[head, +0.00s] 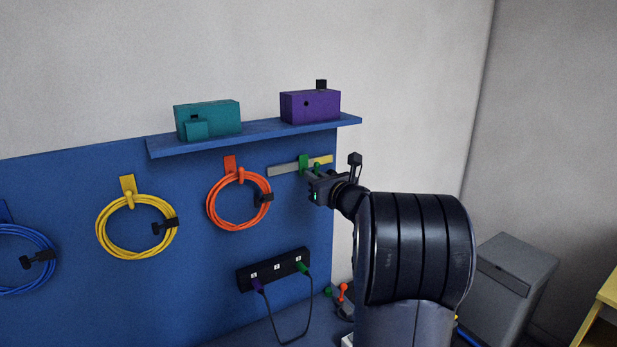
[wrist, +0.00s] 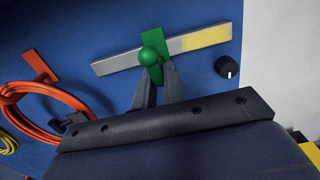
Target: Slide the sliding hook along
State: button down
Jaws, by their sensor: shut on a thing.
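The sliding hook is a green block with a round green knob (wrist: 153,56), sitting on a grey rail (wrist: 117,63) with a yellow section (wrist: 207,37) at its right end. The hook stands near the middle of the rail, left of the yellow section. My gripper (wrist: 156,78) is shut on the hook, its fingers on either side just below the knob. In the head view the green hook (head: 304,164) shows on the rail, with my gripper (head: 318,180) in front of it. My gripper hides part of the hook's lower end.
An orange cable coil (head: 239,200) hangs left of the rail, and a yellow coil (head: 137,226) further left. A blue shelf (head: 254,133) with a teal box (head: 215,117) and purple box (head: 310,106) runs above. A black knob (wrist: 227,67) sits below the yellow section.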

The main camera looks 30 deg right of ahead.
jog(key=shift+w+d+f+p, duration=0.1)
jog(key=shift+d+p, duration=0.6)
jog(key=shift+d, duration=1.65)
jog(key=c, duration=1.4)
grip_release()
jog(key=s+b, duration=0.3)
jog(key=s, duration=0.7)
jog(key=shift+s, duration=0.4)
jog(key=shift+d, duration=0.1)
